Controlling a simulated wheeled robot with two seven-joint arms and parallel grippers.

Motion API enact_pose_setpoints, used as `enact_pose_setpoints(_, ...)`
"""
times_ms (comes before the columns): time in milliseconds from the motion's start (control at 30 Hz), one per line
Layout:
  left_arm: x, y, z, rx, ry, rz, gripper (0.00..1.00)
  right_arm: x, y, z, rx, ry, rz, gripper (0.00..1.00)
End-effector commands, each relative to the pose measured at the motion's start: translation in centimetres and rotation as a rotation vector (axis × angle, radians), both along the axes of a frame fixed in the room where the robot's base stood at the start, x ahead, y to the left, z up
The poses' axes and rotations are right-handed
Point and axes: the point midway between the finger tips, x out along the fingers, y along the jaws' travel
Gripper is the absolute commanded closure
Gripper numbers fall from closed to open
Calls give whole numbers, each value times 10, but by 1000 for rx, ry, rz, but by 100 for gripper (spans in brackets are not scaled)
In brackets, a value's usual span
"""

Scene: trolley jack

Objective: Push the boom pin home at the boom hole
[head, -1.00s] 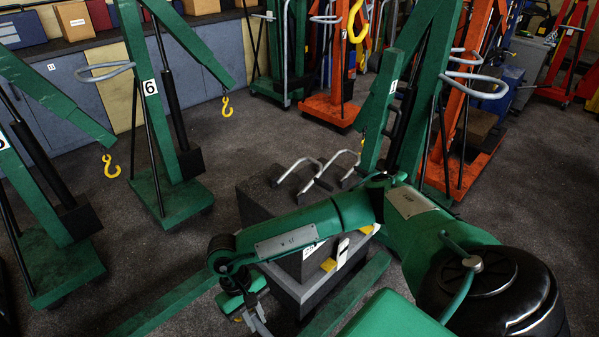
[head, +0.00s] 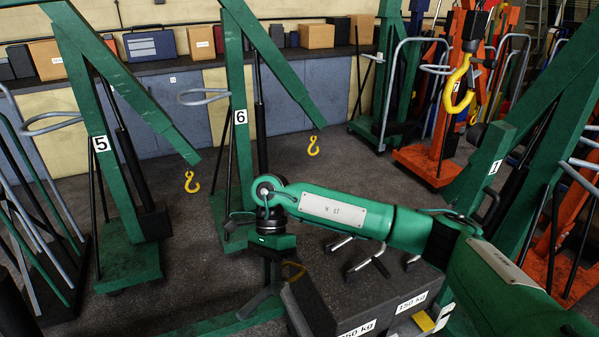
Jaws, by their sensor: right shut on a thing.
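My right arm comes in from the right, and its wrist hangs down near the middle of the head view. My right gripper (head: 272,268) points at the floor beside a stack of weights. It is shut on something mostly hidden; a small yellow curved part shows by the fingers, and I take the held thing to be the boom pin. The green crane marked 1 (head: 545,135) stands at the right, well apart from the gripper. I cannot make out the boom hole. A yellow hook (head: 458,88) hangs at the upper right. My left gripper is not in view.
Dark weights (head: 385,310) labelled in kg stand below my right forearm, with grey handles behind. Green cranes marked 5 (head: 118,190) and 6 (head: 243,130) stand at left, with yellow hooks hanging. An orange crane (head: 432,160) stands behind. Open floor lies between them.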

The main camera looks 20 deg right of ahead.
Motion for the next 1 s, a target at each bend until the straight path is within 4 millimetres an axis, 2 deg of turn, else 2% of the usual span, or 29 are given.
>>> enact_pose_setpoints(33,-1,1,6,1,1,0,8,8,5,23,-11,34,-86,100)
enact_pose_setpoints(300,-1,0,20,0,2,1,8,32,19,118,-37,269,-563,100)
enact_pose_setpoints(567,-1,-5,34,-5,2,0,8,45,24,211,47,523,-1008,100)
enact_pose_setpoints(867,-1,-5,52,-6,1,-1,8,45,18,332,301,817,-1467,100)
enact_pose_setpoints(1000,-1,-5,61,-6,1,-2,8,40,9,395,462,936,-1622,100)
